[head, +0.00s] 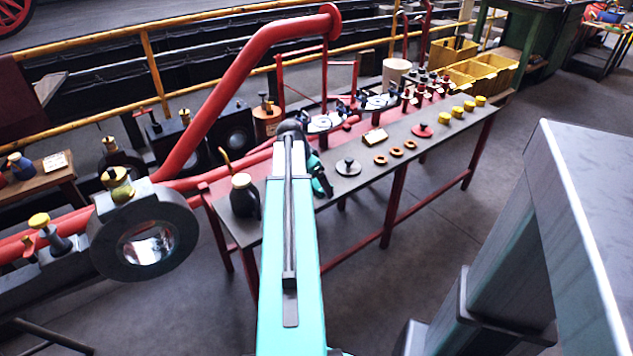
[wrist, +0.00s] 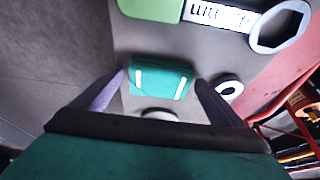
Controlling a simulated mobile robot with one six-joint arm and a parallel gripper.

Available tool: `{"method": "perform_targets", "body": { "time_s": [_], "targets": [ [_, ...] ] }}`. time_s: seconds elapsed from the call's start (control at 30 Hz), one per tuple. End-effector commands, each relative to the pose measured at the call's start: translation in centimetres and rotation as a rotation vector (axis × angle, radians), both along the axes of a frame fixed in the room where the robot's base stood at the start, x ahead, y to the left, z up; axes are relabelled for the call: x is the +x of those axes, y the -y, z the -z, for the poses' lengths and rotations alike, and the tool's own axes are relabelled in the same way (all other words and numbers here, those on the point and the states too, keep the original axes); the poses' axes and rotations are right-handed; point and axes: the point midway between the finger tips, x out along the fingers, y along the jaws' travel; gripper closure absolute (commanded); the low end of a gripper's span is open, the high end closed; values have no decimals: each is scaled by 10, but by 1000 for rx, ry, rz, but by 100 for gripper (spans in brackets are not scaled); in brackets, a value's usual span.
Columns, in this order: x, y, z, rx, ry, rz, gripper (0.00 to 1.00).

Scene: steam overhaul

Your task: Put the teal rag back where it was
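The teal rag (wrist: 160,77) shows in the wrist view as a small folded teal bundle with two white stripes. My gripper (wrist: 161,76) has one grey finger against each side of it, so the rag fills the gap between the fingertips. It looks lined up with the gripper over the grey bench top; how high it is above the top I cannot tell. In the head view my gripper (head: 318,174) is over the near part of the long bench (head: 361,183), and the rag cannot be made out clearly there.
A dark bottle with a pale cap (head: 243,196) stands left of my gripper. A knobbed disc (head: 347,167), several copper rings and yellow-topped parts lie to the right. A red pipe (head: 235,82) rises behind.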

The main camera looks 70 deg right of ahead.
Motion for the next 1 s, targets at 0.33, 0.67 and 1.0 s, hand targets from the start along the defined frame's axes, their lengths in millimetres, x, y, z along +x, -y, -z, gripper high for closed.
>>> {"method": "perform_targets", "body": {
  "time_s": [0.33, 0.67, 1.0],
  "targets": [
    [0, 0, -4, 0, 0, 0, 8],
    [7, -11, -34, -2, 1, -1, 8],
    [17, -27, -81, -2, 1, 1, 8]
  ]
}}
